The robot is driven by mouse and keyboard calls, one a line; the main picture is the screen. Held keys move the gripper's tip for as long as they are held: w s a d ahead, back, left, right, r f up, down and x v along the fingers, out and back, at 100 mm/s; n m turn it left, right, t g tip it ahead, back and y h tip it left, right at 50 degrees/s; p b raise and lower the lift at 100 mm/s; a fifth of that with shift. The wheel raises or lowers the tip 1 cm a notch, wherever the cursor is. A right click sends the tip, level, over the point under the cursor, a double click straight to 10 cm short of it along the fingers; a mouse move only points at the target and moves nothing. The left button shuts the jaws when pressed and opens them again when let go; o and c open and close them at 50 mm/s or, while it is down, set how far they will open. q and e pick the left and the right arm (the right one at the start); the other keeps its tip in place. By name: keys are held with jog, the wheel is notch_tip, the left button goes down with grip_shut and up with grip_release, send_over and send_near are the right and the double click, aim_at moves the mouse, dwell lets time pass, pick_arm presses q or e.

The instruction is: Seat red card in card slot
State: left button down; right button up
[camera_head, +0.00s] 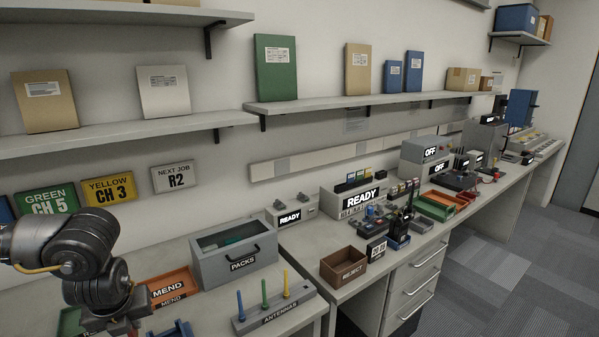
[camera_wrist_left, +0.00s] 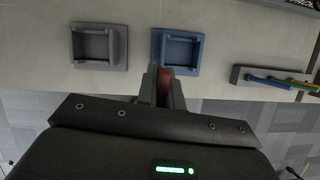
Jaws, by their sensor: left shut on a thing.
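My left gripper (camera_head: 112,320) is at the lower left of the head view, beside the MEND tray; its fingertips are not clear there. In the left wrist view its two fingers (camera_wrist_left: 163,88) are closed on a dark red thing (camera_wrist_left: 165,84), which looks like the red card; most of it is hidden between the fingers. Past the fingertips lie a blue square holder (camera_wrist_left: 180,50) and a grey square holder (camera_wrist_left: 98,45), both on the bench. I cannot tell which thing is the card slot. My right gripper is in neither view.
The orange MEND tray (camera_head: 168,287), grey PACKS box (camera_head: 232,255) and ANTENNAS rack (camera_head: 275,307) stand on the near bench. A brown REJECT bin (camera_head: 343,268) and READY units (camera_head: 353,197) stand farther right. Shelves with boxes run along the wall above.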

pick_arm(q)
jog(key=n, duration=0.2)
jog(key=s+n+g+y, duration=0.1)
jog(key=n, duration=0.1)
jog(key=d+n, duration=0.1)
jog(key=n, duration=0.1)
jog(key=shift+s+f+g+y, duration=0.3)
jog(key=shift+s+y, duration=0.05)
jog(key=shift+y, duration=0.05)
jog(key=s+d+r+n+g+h, duration=0.2)
jog(key=d+n+g, duration=0.2)
jog(key=d+n, duration=0.55)
jog(key=s+d+r+n+g+h, duration=0.1)
jog(key=d+r+n+g+h, duration=0.3)
jog(key=n, duration=1.1)
jog(key=s+f+y, duration=0.1)
jog(key=s+f, duration=0.3)
jog(key=f, duration=0.6)
jog(key=s+f+t+y, duration=0.1)
jog(key=s+f, duration=0.3)
jog(key=f, duration=0.6)
jog(key=shift+s+d+f, duration=0.3)
jog(key=shift+f, duration=0.1)
